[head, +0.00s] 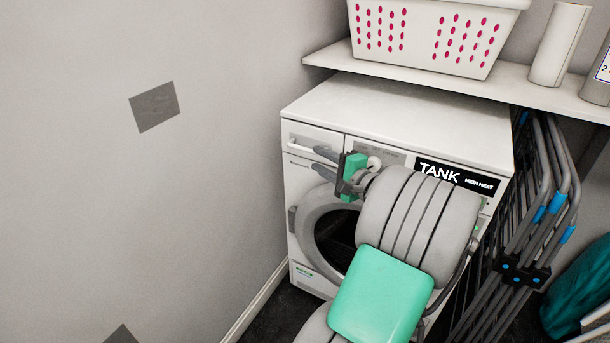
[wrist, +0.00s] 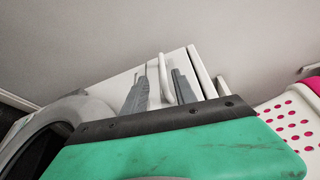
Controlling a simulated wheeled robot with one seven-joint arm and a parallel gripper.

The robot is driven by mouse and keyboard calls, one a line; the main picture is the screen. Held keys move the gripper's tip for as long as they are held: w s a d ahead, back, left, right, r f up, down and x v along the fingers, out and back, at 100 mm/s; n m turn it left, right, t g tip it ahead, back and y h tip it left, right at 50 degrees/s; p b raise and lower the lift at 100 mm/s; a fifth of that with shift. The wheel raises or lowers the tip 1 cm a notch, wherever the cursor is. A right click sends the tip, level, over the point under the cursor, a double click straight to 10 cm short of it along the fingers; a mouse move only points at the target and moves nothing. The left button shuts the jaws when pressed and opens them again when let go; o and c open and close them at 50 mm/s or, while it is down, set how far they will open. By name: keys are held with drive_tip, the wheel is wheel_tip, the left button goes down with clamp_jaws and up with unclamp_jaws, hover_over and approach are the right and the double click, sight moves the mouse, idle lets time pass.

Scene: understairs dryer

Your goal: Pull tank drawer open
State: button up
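The tank drawer (head: 302,136) is a white panel with a bar handle at the top left of the white dryer's front. It looks closed, flush with the front. My gripper (head: 321,162) is in front of the drawer's right part, with its two grey fingers spread. In the wrist view, the open fingers (wrist: 158,82) point at the drawer front, with the white handle (wrist: 166,80) between them, closer to the right finger. I cannot tell whether either finger touches the handle. The dryer's round door (head: 328,233) is below, partly hidden by my arm.
A shelf (head: 420,82) above the dryer carries a white basket (head: 430,40) and a paper roll (head: 560,42). A folded drying rack (head: 530,210) leans at the dryer's right.

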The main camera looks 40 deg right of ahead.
sight(309, 152)
drive_tip(key=shift+w+d, duration=0.2)
drive_tip(key=shift+d, duration=0.05)
drive_tip(key=w+b, duration=0.1)
drive_tip(key=w, duration=0.6)
drive_tip(key=shift+d+f, duration=0.1)
drive_tip(key=shift+f, duration=0.05)
drive_tip(key=shift+c, duration=0.5)
clamp_jaws()
idle(0.4)
